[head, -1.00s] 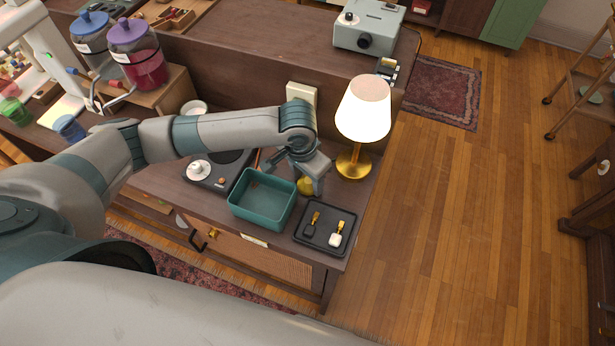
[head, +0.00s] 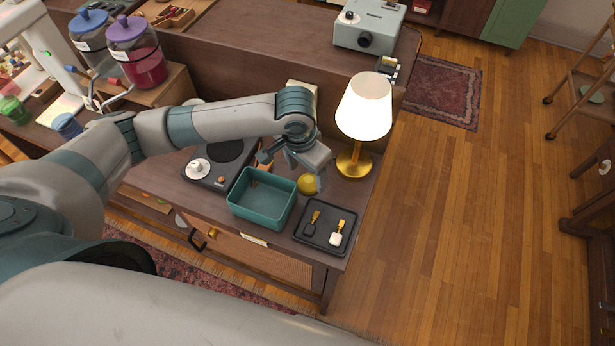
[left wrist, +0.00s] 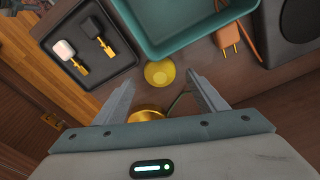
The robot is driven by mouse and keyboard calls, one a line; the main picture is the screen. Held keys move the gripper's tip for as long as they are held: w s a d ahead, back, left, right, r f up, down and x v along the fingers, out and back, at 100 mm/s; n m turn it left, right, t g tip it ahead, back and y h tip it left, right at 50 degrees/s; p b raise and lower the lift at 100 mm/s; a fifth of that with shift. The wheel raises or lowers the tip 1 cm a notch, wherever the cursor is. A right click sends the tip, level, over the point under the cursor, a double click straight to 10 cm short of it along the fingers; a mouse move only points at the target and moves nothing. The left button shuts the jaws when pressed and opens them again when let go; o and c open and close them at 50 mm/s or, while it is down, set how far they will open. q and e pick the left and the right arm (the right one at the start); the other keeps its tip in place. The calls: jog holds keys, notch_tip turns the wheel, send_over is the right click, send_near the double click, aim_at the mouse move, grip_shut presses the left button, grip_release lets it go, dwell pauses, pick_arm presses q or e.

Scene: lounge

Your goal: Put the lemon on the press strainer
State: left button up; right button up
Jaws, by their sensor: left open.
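The yellow lemon (head: 307,183) rests on the dark wooden cabinet top, between the teal bin and the table lamp. In the left wrist view the lemon (left wrist: 160,73) lies just beyond and between the fingertips. My left gripper (head: 293,171) is open and empty above the cabinet top, close to the lemon; its spread fingers also show in the left wrist view (left wrist: 160,80). I cannot make out the press strainer for certain in either view. My right gripper is not in view.
The teal bin (head: 236,210) stands left of the lemon. The lit lamp (head: 364,108) stands close behind on the right. A dark device with a white knob (head: 198,168) lies left.

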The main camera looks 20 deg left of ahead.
aim_at(304, 185)
pick_arm(q)
notch_tip(304, 185, up, 9)
jog(key=b, duration=0.1)
jog(key=shift+s+a+b, duration=0.2)
jog(key=shift+s+b, duration=0.1)
jog(key=shift+s, duration=0.15)
